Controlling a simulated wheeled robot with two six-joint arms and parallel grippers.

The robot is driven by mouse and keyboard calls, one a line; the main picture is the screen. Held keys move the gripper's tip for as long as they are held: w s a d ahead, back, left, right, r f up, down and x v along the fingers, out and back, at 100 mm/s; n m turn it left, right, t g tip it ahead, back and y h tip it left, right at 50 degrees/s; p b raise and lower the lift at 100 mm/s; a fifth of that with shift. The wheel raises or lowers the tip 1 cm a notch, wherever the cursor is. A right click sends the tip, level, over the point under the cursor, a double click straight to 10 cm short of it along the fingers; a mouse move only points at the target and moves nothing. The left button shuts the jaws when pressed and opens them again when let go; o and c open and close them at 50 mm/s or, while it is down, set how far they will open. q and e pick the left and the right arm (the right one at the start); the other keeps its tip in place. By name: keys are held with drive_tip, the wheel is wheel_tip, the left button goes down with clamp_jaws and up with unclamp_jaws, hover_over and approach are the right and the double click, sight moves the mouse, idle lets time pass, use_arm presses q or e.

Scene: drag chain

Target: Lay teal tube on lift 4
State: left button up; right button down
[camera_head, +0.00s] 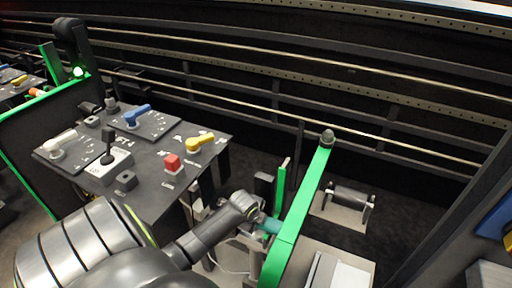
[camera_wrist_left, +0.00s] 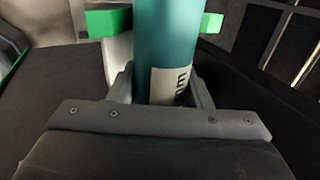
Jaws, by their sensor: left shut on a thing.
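The teal tube (camera_wrist_left: 165,45) stands lengthwise in the left wrist view, with a pale label with dark lettering on its lower part. My left gripper (camera_wrist_left: 163,88) is shut on it, one finger on each side. Green pieces (camera_wrist_left: 110,22) show to either side of the tube's upper part; I cannot tell whether it touches them. In the head view a short bit of the tube (camera_head: 271,225) shows between my left gripper (camera_head: 258,228) and a tall green-edged frame (camera_head: 297,212). The rest is hidden. I cannot read which lift is number 4. My right gripper is not in view.
A dark control panel (camera_head: 150,195) with coloured knobs, a red button (camera_head: 172,163) and a joystick stands left of my gripper. A thin green upright (camera_head: 281,188) stands beside the frame. A roller on a pale plate (camera_head: 338,213) lies right of it. Rails run along the back wall.

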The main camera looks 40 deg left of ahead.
use_arm(q)
drive_tip(key=o, duration=1.1)
drive_tip(key=shift+r, duration=0.1)
drive_tip(key=shift+o, duration=0.3)
drive_tip(key=shift+w+r, duration=0.1)
drive_tip(key=shift+r, duration=0.15)
drive_tip(key=shift+r+p, duration=0.5)
drive_tip(key=shift+p, duration=0.2)
drive_tip(key=s+p+v, duration=0.1)
drive_tip(key=p+v, duration=1.5)
drive_tip(key=p, duration=0.1)
drive_tip(key=shift+f, duration=0.25)
